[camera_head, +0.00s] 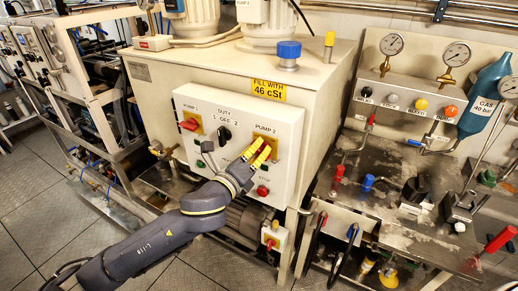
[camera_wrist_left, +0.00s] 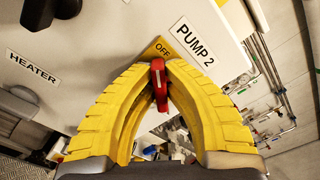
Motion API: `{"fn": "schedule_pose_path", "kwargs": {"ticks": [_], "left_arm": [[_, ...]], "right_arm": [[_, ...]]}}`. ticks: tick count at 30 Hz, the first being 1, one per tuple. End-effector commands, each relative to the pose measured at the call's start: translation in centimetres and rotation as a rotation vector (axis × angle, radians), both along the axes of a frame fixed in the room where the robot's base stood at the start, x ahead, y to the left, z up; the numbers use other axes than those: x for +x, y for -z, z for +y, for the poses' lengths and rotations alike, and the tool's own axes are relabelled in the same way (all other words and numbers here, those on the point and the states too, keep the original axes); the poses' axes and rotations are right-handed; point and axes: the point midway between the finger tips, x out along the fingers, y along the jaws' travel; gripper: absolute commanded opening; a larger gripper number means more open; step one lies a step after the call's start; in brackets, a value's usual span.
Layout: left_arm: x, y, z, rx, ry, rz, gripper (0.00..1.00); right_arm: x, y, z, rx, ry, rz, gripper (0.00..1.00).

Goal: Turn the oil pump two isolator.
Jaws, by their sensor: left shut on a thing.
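The pump two isolator is a red handle (camera_wrist_left: 158,88) on a yellow plate (camera_wrist_left: 158,47) marked OFF, beside the PUMP 2 label (camera_wrist_left: 195,45). It is on the right part of the white control panel (camera_head: 220,178). My left gripper (camera_head: 262,150) reaches up to it from below, and its yellow fingers hide the handle in the head view. In the left wrist view my left gripper (camera_wrist_left: 158,68) is shut on the red handle, with the fingertips close to the plate. My right gripper is not in view.
The panel also has the pump one isolator (camera_head: 189,124) with a red handle, a black duty switch (camera_head: 224,133) and a red stop button (camera_head: 262,190). A motor stands below. A bench (camera_head: 400,215) with gauges and valves is at right.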

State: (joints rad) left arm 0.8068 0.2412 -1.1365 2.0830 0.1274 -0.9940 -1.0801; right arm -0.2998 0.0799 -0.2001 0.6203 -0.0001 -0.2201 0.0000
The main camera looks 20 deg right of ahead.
Motion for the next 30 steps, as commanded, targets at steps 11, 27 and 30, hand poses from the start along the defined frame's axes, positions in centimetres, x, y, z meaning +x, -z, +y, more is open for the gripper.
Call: {"fn": "schedule_pose_path", "kwargs": {"ticks": [11,27,30], "left_arm": [[0.12,0.3,0.09,-0.247,-0.001,0.248,0.0],[0.14,0.54,0.13,-0.462,0.0,0.463,0.0],[0.15,0.55,0.13,-0.478,0.0,0.48,0.0]], "right_arm": [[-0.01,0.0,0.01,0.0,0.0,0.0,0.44],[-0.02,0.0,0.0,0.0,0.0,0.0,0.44],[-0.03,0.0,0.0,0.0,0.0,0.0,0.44]]}}
